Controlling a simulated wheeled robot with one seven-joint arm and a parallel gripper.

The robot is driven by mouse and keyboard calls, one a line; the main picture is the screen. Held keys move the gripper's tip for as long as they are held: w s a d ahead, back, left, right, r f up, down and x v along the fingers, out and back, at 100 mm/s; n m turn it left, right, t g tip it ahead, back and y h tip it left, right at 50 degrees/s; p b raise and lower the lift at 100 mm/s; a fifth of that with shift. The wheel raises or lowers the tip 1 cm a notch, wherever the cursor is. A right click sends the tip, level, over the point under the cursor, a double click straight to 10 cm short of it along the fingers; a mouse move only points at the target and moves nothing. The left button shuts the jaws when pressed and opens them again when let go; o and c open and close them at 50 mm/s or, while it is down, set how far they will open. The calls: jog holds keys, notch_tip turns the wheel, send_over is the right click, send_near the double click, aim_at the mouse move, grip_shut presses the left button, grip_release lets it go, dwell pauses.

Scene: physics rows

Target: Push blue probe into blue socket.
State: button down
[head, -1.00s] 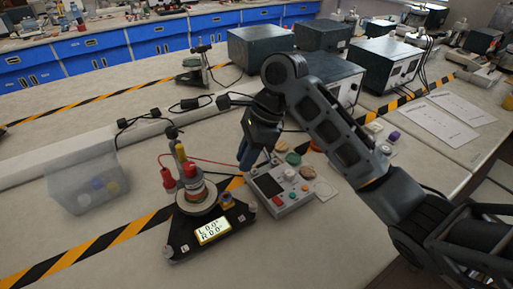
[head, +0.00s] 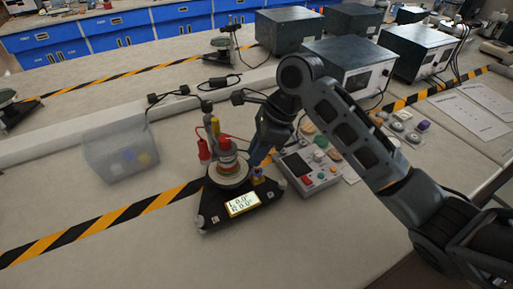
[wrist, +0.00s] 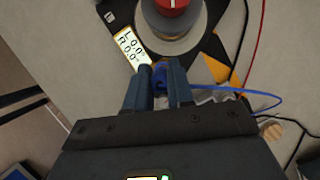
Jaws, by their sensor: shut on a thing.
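My gripper (head: 256,160) points down at the right side of the black triangular device (head: 210,218). In the wrist view my gripper (wrist: 162,72) is shut on the blue probe (wrist: 160,75), whose blue cable (wrist: 235,91) trails right. The probe tip is beside the device's round grey stage (wrist: 172,42) and the display (wrist: 131,45). In the head view a small yellow and blue fitting (head: 257,177) shows on the device just below my fingertips. I cannot tell whether it is the blue socket, or whether the probe touches it. The display (head: 242,204) reads zeros.
A red probe (head: 204,150) and red-topped column stand on the device. A grey control box (head: 308,172) with buttons sits close on the right. Metal boxes (head: 289,31) stand behind. The front of the bench is clear.

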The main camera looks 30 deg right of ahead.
jog(key=shift+r, duration=0.15)
jog(key=shift+f, duration=1.7)
dwell(2.2)
jog(key=c, duration=0.7)
grip_release()
jog(key=shift+o, duration=0.2)
jog(key=shift+r+p, duration=0.1)
jog(key=shift+p, duration=0.2)
jog(key=shift+r+p, duration=0.8)
jog(key=shift+r, duration=2.85)
jog(key=shift+s, duration=0.1)
